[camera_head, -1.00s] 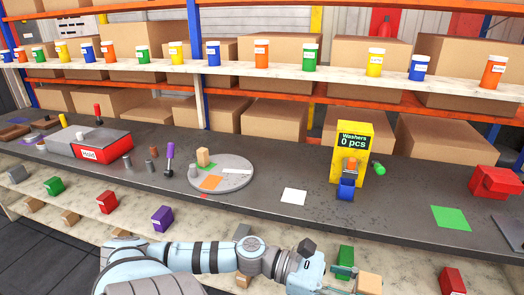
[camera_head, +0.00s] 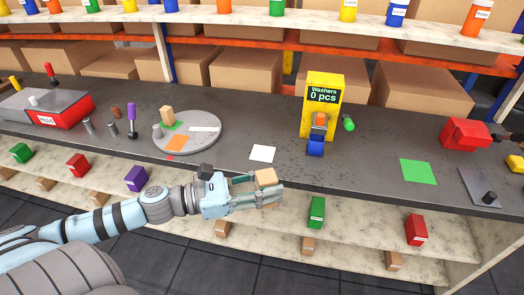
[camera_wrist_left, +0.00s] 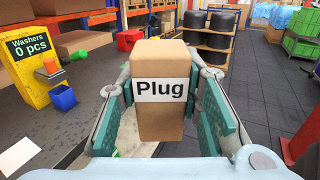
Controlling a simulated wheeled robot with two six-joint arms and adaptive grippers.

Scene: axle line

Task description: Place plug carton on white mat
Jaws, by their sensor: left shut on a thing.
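The plug carton (camera_wrist_left: 161,110) is a small brown box with a white "Plug" label. In the left wrist view it stands between the two teal fingers of my left gripper (camera_wrist_left: 165,112), which is shut on it. In the head view my left gripper (camera_head: 262,192) holds the carton (camera_head: 265,177) just in front of the bench's front edge, above the lower shelf. The white mat (camera_head: 263,153) is a small square on the dark bench, just behind the carton. It also shows in part at the left edge of the left wrist view (camera_wrist_left: 17,155). My right gripper is not in view.
A yellow washer dispenser (camera_head: 309,103) reading 0 pcs, with a blue bin, stands right of the mat. A round grey turntable (camera_head: 212,145) with small parts is left of it. A green mat (camera_head: 418,172) and a red device (camera_head: 465,135) are further right. Bench around the white mat is clear.

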